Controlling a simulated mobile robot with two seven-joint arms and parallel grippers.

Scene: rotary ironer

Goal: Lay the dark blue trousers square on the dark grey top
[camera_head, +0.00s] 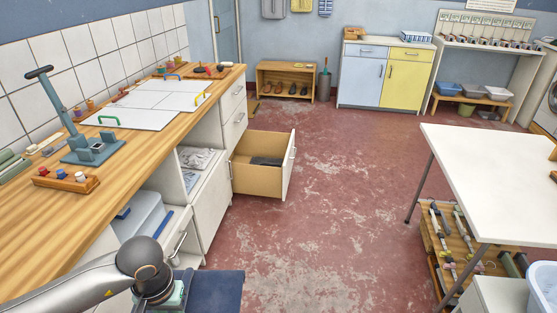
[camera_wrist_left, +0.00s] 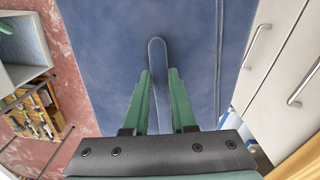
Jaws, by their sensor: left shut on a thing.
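The dark blue trousers (camera_head: 218,291) show at the bottom edge of the head view, beside my left arm, and are cut off by the frame. In the left wrist view the blue cloth (camera_wrist_left: 115,45) fills the middle. My left gripper (camera_wrist_left: 160,78) has its green fingers closed on a raised fold of that cloth. In the head view this gripper (camera_head: 170,298) is partly hidden by its own wrist. I cannot make out a dark grey top in either view. My right gripper is not in view.
A wooden counter (camera_head: 40,235) with white drawers runs along the left. An open drawer (camera_head: 262,180) juts into the room and holds a dark flat thing. A white table (camera_head: 495,180) stands at right, with a tool rack beneath. The red floor (camera_head: 320,220) between is clear.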

